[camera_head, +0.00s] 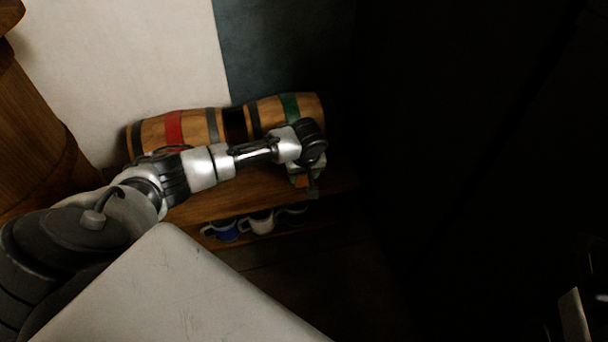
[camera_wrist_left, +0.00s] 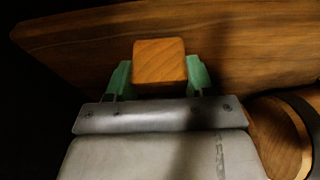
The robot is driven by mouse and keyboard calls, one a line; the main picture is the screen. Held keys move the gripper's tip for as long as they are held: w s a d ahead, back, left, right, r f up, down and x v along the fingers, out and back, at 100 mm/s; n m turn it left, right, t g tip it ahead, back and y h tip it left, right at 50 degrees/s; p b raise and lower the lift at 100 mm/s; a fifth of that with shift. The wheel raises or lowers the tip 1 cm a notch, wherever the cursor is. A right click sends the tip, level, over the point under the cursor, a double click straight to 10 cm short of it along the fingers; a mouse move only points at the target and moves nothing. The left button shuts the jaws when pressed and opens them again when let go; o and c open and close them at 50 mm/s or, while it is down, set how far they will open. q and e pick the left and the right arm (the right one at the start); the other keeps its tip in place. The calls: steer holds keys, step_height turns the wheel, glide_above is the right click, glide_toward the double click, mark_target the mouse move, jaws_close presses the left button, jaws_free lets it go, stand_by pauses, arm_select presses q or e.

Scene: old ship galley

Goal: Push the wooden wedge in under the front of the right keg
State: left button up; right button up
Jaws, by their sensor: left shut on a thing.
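The right keg (camera_head: 270,112), with a green band, lies on its side on a wooden shelf (camera_head: 205,207). My left gripper (camera_head: 304,182) is in front of and below it, partly covered by its own wrist. In the left wrist view its green fingers (camera_wrist_left: 159,76) are shut on the wooden wedge (camera_wrist_left: 159,60), whose square end faces the camera. The wedge is over or against the wooden board (camera_wrist_left: 240,40). Whether the wedge touches the keg is hidden.
The left keg (camera_head: 150,133), with a red band, lies beside the right one. Below the shelf edge are a blue mug (camera_head: 225,231), a white mug (camera_head: 262,223) and a darker mug (camera_head: 294,212). A pale surface (camera_head: 170,290) fills the foreground. The right side is very dark.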

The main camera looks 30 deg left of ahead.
arm_select(q)
steer(key=shift+w+a+f, duration=0.1)
steer(key=shift+w+a, duration=0.85)
steer(key=shift+a, duration=0.1)
steer(key=o, duration=0.8)
steer(key=shift+c, duration=0.6)
